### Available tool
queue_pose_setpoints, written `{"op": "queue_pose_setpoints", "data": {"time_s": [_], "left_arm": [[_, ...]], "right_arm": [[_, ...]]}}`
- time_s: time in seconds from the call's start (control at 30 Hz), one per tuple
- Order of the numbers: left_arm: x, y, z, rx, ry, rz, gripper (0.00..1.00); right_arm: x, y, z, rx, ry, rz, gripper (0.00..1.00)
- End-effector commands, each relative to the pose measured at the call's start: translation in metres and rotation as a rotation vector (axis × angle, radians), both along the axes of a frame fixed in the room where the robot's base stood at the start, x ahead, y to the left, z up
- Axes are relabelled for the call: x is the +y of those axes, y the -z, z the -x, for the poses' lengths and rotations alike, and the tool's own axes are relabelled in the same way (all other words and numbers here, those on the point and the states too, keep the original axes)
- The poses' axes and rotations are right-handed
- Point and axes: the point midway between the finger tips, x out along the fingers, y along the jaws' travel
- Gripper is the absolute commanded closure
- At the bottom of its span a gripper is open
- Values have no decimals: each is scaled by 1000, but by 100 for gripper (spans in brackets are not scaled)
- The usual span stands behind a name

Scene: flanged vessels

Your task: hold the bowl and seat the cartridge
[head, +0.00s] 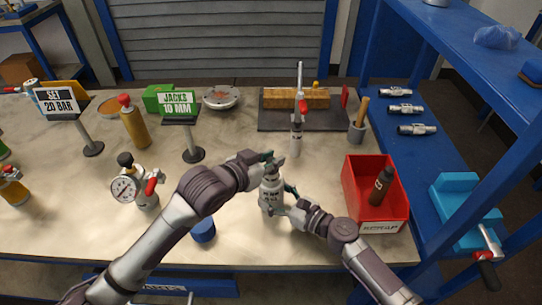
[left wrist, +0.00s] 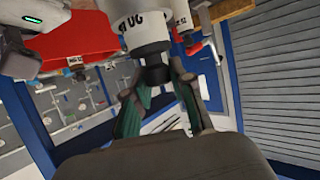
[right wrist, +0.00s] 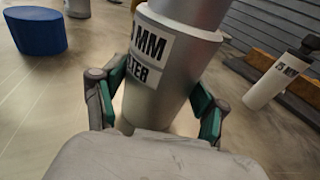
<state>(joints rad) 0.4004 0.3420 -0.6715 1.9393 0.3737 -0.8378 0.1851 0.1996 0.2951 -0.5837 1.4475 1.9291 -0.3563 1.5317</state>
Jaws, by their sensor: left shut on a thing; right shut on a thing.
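The bowl (head: 271,195) is a light grey vessel standing on the bench in the head view. My right gripper (head: 283,207) is shut around it, with one finger on each side of its labelled wall (right wrist: 150,75) in the right wrist view. A pale cylinder, the cartridge (right wrist: 195,10), rises from the bowl's rim. My left gripper (head: 270,159) is above the bowl, its fingers closed about the cartridge's dark end (left wrist: 154,75) in the left wrist view. The cartridge looks roughly in line with the bowl. How deep it sits inside is hidden.
A red bin (head: 358,190) holding a dark bottle (head: 381,186) stands to the right. A blue cap (head: 203,231) lies left of the bowl. Bench between these is clear.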

Motion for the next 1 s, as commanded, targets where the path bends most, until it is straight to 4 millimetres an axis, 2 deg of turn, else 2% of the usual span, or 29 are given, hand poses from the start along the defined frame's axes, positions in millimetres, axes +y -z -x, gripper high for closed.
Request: {"op": "queue_pose_setpoints", "data": {"time_s": [0.1,0.13,0.27,0.3,0.87,1.0], "left_arm": [[0,0,0,0,0,0,100],[0,0,0,0,0,0,72],[0,0,0,0,0,0,50],[0,0,0,0,0,0,47],[0,0,0,1,0,1,47],[5,1,5,2,-1,-1,47]], "right_arm": [[0,1,0,1,-1,1,56],[0,1,0,1,-1,1,56],[0,1,0,1,-1,1,56],[0,1,0,1,-1,1,56],[0,1,1,1,-1,1,56],[0,1,1,1,-1,1,56]]}}
